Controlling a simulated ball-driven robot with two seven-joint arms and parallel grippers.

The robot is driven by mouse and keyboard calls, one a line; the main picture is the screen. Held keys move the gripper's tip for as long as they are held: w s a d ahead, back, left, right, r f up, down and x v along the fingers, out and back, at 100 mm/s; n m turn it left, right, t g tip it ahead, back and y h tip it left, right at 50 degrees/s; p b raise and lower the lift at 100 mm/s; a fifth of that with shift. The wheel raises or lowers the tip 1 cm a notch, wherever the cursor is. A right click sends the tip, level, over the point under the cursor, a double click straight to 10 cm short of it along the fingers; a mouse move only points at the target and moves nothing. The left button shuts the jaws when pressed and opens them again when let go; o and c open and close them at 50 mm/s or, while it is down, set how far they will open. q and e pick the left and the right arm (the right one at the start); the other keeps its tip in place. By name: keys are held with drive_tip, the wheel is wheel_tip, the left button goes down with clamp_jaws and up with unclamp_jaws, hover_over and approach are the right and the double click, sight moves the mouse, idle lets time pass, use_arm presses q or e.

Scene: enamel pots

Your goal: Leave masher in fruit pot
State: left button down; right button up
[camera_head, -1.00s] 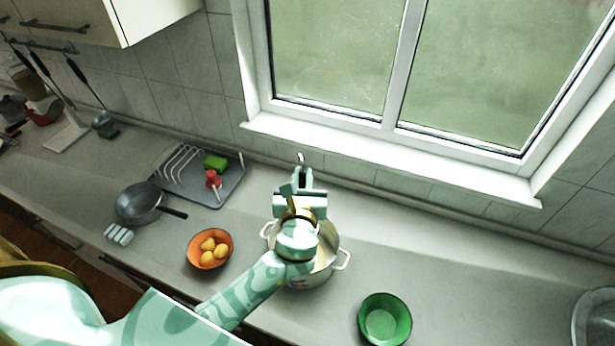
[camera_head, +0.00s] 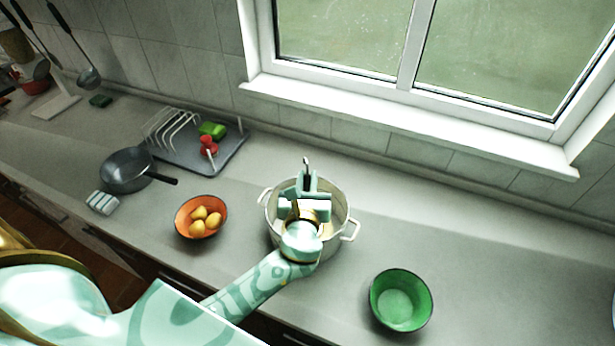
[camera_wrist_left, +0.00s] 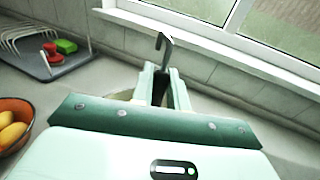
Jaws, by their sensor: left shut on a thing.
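The pale enamel pot (camera_head: 345,208) with two side handles stands on the counter in the middle of the head view. My left gripper (camera_head: 307,184) is over the pot and covers much of its opening. My right gripper is not in view.
An orange bowl (camera_head: 180,231) of yellow fruit stands left of the pot and a green bowl (camera_head: 425,312) to the right. A dish rack tray (camera_head: 228,152), a dark pan (camera_head: 122,172) and a striped cloth (camera_head: 103,202) lie further left. The counter right of the pot is mostly clear.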

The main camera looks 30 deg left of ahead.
use_arm(q)
drive_tip(key=shift+f, duration=0.55)
drive_tip(key=c, duration=1.3)
unclamp_jaws()
drive_tip(key=shift+s, duration=0.1)
drive_tip(key=b+v, duration=0.1)
drive_tip(key=v, duration=1.5)
drive_tip(key=shift+b, duration=0.4)
drive_tip(key=shift+s+d, duration=0.1)
